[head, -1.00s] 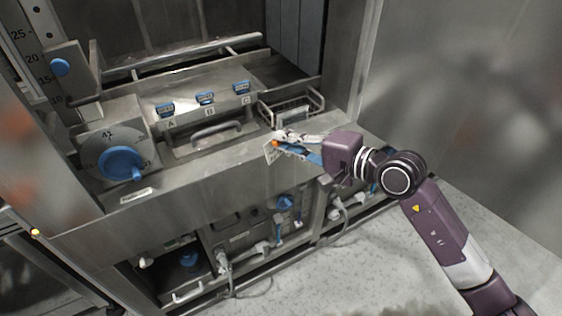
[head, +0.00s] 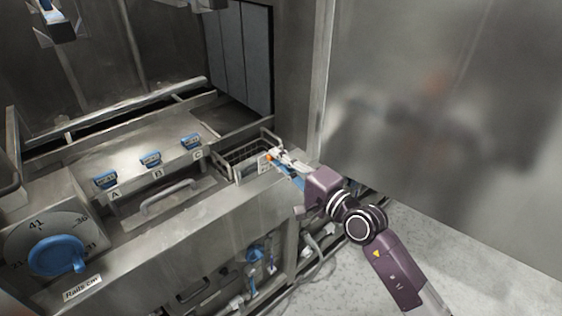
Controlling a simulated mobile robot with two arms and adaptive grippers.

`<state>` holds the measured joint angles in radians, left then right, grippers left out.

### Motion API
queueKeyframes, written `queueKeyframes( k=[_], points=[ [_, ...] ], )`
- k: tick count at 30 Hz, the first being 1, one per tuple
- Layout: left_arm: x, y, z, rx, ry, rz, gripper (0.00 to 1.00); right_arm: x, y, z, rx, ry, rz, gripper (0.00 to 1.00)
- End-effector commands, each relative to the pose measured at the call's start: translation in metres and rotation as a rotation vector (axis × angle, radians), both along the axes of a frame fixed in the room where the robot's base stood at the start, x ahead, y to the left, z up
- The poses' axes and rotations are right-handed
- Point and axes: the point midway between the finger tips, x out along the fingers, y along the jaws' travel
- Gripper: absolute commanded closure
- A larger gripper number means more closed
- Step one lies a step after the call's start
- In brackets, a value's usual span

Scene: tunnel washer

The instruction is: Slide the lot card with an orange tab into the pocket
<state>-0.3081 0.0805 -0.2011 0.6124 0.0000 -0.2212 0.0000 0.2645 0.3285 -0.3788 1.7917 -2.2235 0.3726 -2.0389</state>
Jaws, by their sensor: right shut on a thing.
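My right gripper (head: 279,160) is shut on the lot card (head: 263,164), a small pale card with an orange tab (head: 268,157). It holds the card at the front right corner of a wire basket (head: 232,160), above the steel ledge. The card overlaps the basket in the picture; I cannot tell whether they touch. The fingers hide part of the card. I cannot make out the pocket for certain.
A bar handle (head: 166,196) and a blue dial knob (head: 57,256) lie nearer. A large steel wall (head: 440,100) stands on the right.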

Motion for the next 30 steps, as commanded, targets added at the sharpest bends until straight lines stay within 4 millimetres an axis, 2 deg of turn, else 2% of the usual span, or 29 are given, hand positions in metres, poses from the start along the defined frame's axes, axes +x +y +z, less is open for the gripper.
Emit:
queueKeyframes(
  k=[11,30],
  points=[
    [0.017,-0.002,-0.005,-0.003,-0.025,0.0,0.6,0.012,0.01,-0.004,-0.001,-0.001,0.002,1.0],
    [0.012,-0.001,-0.017,-0.002,-0.018,0.002,0.6,0.032,0.024,-0.011,0.0,0.0,0.002,1.0]
  ],
)
